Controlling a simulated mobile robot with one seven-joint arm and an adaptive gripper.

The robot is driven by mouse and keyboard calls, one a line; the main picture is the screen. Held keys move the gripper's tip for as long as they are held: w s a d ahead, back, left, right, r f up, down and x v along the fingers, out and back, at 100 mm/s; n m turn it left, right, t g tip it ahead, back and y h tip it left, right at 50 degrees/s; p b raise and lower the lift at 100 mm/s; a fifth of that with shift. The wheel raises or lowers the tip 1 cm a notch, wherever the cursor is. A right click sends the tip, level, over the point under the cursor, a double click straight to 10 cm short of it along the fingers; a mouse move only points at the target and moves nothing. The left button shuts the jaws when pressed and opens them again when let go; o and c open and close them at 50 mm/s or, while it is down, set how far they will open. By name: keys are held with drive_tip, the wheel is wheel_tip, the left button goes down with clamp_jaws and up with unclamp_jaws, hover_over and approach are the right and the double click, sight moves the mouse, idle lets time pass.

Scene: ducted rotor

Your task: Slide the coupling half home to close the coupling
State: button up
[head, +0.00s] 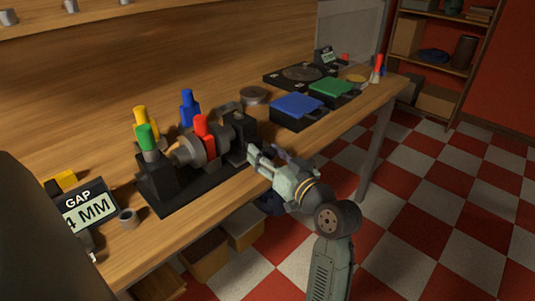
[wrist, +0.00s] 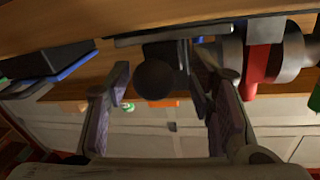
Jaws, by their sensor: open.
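The coupling (head: 213,140) sits on a shaft above a black base (head: 190,197), with grey discs and a red handle (head: 204,127) at it. In the wrist view the grey disc (wrist: 290,52) and red handle (wrist: 257,70) are at the upper right. I cannot tell which disc is the sliding half. My gripper (head: 254,157) is open and empty, right of the coupling beside a black end block (head: 241,137). In the wrist view a dark round part (wrist: 155,83) shows between the open fingers; I cannot tell whether they touch it.
Blue (head: 189,105), yellow (head: 140,118) and green (head: 147,138) handles stand around the coupling. A gap display (head: 88,208) at left shows 4 MM, its left part hidden. Blue (head: 297,105) and green (head: 330,88) boxes stand to the right. The bench front edge runs beneath my gripper.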

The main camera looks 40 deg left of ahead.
drive_tip(key=v, duration=1.2)
drive_tip(key=shift+r, duration=0.1)
